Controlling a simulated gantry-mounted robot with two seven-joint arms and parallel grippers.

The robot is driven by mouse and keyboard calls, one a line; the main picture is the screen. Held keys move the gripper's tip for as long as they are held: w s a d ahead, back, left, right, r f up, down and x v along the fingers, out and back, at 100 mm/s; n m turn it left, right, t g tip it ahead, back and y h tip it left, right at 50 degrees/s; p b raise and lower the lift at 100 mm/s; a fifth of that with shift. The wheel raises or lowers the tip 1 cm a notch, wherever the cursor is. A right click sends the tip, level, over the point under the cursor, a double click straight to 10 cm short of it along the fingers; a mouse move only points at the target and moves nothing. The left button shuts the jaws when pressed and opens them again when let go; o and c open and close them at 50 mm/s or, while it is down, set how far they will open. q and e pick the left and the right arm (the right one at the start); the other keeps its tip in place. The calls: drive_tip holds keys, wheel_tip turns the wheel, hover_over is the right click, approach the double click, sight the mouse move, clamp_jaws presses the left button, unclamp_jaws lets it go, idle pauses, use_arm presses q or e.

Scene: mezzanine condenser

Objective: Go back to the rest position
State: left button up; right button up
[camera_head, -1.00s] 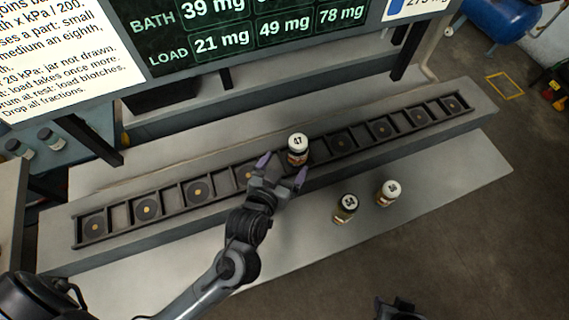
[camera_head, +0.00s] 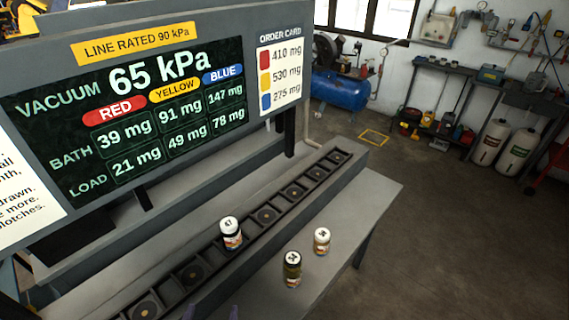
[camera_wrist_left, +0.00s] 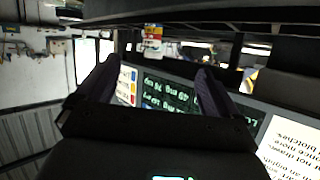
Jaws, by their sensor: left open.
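My left gripper (camera_head: 212,312) shows only as purple fingertips at the bottom edge of the head view. In the left wrist view its two fingers (camera_wrist_left: 155,75) stand wide apart with nothing between them. A jar with a white lid marked 47 (camera_head: 230,234) stands upright in the slotted rack (camera_head: 246,238), apart from the gripper. Two more white-lidded jars stand on the front ledge: a darker one (camera_head: 292,269) and an orange-labelled one (camera_head: 321,241). My right gripper is not in view.
The display board (camera_head: 150,95) rises behind the rack and reads 65 kPa; it shows upside down in the wrist view (camera_wrist_left: 165,100). The bench's front ledge (camera_head: 372,200) is clear at its right end. A blue tank (camera_head: 342,90) and a tool bench stand beyond open floor.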

use_arm(q)
drive_tip(key=w+a+m, duration=0.2)
drive_tip(key=a+m, duration=0.7)
drive_tip(key=a, duration=0.6)
drive_tip(key=s+a+f+g+y, duration=0.2)
drive_tip(key=s+a+g+y, duration=0.15)
drive_tip(key=s, duration=0.45)
drive_tip(key=s+a+f+g+y, duration=0.25)
drive_tip(key=s+g, duration=0.25)
drive_tip(key=s, duration=0.3)
drive_tip(key=s+d+f+n+g+h, duration=0.15)
drive_tip(key=d+n+h, duration=0.25)
drive_tip(key=d, duration=0.4)
drive_tip(key=d+f+n+h, duration=0.2)
drive_tip(key=d+n+h, duration=0.1)
drive_tip(key=d, duration=0.5)
wheel_tip(320, 180, up, 25)
drive_tip(key=p, duration=2.5)
drive_tip(key=shift+a+r+p, duration=0.15)
drive_tip(key=shift+a+p, duration=0.1)
drive_tip(key=shift+p, duration=0.15)
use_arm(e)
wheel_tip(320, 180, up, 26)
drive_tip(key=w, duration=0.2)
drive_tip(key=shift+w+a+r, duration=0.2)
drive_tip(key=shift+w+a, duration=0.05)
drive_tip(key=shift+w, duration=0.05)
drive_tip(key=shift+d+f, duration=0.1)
